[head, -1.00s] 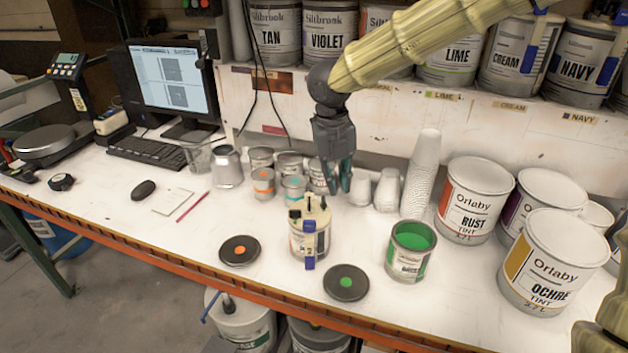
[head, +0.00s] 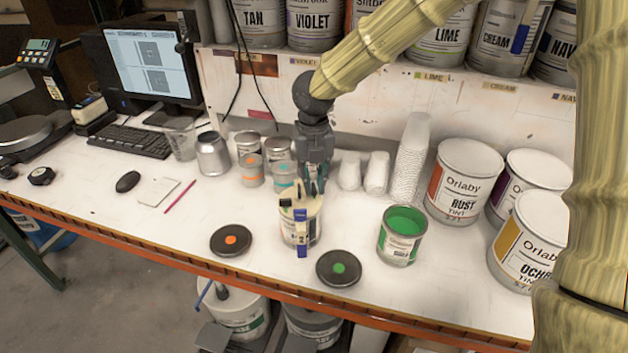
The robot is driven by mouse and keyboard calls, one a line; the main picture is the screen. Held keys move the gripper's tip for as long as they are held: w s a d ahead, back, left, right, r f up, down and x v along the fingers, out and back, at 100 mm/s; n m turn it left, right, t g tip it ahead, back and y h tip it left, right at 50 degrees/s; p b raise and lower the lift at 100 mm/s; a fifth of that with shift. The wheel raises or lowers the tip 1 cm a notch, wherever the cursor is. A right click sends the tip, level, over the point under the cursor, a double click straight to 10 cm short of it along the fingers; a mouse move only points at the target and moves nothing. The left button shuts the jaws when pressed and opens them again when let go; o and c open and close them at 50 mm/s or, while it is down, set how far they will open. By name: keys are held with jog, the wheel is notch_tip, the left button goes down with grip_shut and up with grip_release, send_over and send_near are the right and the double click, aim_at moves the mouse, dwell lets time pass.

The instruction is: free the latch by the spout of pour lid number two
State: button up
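A small can with a cream pour lid (head: 296,203) stands upright near the front middle of the bench. A blue latch strip (head: 301,232) runs down its front, and part of a numeral 2 shows beside it. Dark pieces stand up from the lid, too small to tell which is the spout. My gripper (head: 313,188) points down just above and behind the lid's right side. Its fingers look a little apart with nothing between them. Whether they touch the lid I cannot tell.
An open can of green paint (head: 402,236) stands to the right. Two dark round lids, one with an orange dot (head: 231,240) and one with a green dot (head: 338,268), lie near the front edge. Small cans (head: 250,170) and stacked paper cups (head: 411,160) stand behind.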

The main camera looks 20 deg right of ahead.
jog(key=shift+f, duration=0.55)
grip_shut()
